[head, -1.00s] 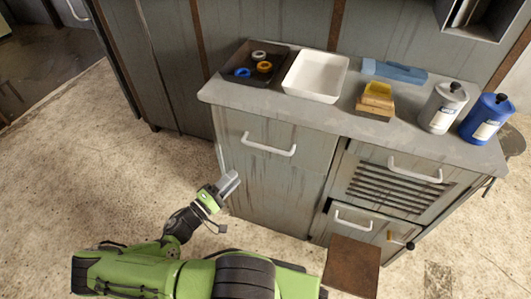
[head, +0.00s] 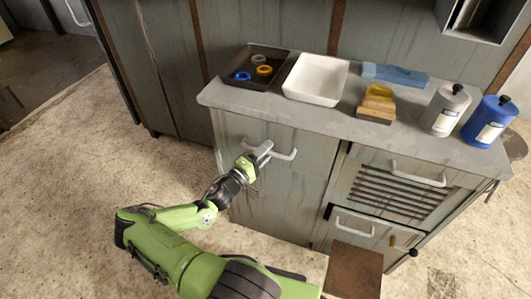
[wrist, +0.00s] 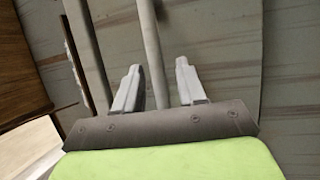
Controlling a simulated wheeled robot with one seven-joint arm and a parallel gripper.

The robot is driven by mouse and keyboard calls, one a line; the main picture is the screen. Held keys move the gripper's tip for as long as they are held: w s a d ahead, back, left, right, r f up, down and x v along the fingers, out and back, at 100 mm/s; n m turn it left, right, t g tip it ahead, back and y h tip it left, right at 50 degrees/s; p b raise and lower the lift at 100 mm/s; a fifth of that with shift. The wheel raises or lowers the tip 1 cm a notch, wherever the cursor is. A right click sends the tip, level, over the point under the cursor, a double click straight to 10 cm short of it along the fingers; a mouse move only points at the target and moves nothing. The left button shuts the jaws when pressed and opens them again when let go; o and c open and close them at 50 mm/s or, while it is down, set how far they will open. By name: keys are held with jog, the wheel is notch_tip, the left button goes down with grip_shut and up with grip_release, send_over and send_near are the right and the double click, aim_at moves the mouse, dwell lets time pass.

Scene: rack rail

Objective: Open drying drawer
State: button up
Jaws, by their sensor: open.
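The grey cabinet (head: 300,200) has a plain upper-left drawer front (head: 232,128) with a pale bar handle (head: 288,155). A slatted front (head: 365,185) at the upper right has its own bar handle (head: 417,173). Both look shut. My gripper (head: 264,149) is at the left part of the plain front's handle. In the wrist view my gripper (wrist: 157,68) is open, and a pale bar (wrist: 150,45), apparently this handle, runs between its two fingers with a gap on each side. Part of the handle is hidden by my gripper in the head view.
The worktop (head: 300,112) holds a dark tray (head: 285,75) with rings, a white basin (head: 328,72), a wood block (head: 376,104), a grey bottle (head: 445,110) and a blue bottle (head: 487,122). A lower right drawer (head: 375,228) is partly ajar. The floor left is clear.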

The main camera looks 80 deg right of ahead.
grip_shut()
jog(key=shift+a, duration=0.1)
